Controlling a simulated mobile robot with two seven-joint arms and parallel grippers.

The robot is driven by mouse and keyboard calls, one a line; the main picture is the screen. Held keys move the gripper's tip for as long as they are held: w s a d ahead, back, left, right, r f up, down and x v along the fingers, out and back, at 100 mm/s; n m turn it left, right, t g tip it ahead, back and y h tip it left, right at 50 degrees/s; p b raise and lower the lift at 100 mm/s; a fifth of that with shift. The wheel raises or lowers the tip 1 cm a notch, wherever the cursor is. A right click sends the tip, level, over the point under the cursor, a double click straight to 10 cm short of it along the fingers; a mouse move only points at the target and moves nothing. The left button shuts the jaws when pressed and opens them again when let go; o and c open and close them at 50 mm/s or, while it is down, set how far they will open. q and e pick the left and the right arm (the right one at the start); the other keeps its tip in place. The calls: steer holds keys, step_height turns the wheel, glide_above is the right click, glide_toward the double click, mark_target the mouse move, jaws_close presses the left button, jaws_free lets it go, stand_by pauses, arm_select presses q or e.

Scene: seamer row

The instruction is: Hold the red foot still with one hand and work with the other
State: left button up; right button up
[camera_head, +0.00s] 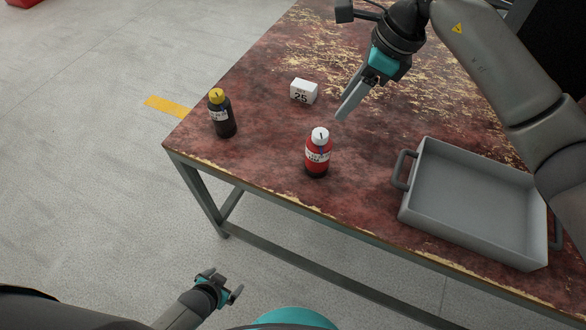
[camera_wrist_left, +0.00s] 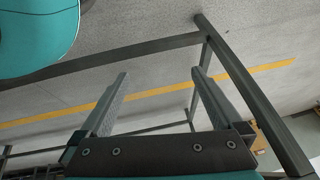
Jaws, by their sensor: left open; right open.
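A red bottle (camera_head: 317,158) with a white cap and a white label stands upright on the table (camera_head: 260,165) near its front edge. Its lower end is dark. My right gripper (camera_head: 344,113) is open above the table, behind and slightly right of the red bottle, pointing down and left, apart from it. My left gripper (camera_head: 222,285) is open and empty, low in front of the table and well away from the bottle. In the left wrist view its two fingers (camera_wrist_left: 160,75) stand apart with only floor and table frame between them.
A dark bottle (camera_head: 223,117) with a yellow cap stands at the table's left corner. A small white block (camera_head: 304,92) marked 25 lies behind the red bottle. A grey tray (camera_head: 465,240) with handles, empty, sits at the right. The table's front edge separates my left gripper from the top.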

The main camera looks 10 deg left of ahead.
arm_select(q)
steer(key=w+d+r+m+t+h, duration=0.1)
steer(key=w+d+r, duration=0.2)
steer(key=r, duration=0.4)
steer(key=w+d+r+m+t+h, duration=0.1)
steer(key=w+d+r+t, duration=0.1)
steer(key=w+r, duration=0.4)
steer(key=w+d+r+m+t+h, duration=0.1)
steer(key=w+d+r, duration=0.3)
steer(key=r, duration=0.5)
steer(key=shift+w+d+t+h, duration=0.2)
steer(key=shift+d+t+h, duration=0.15)
steer(key=shift+t, duration=0.25)
steer(key=n+t+h, duration=0.2)
glide_toward(325, 146)
step_height(325, 146, down, 3)
steer(key=a, duration=0.2)
steer(key=x, duration=1.4)
steer(key=shift+w+d+f, duration=0.1)
steer(key=shift+d, duration=0.2)
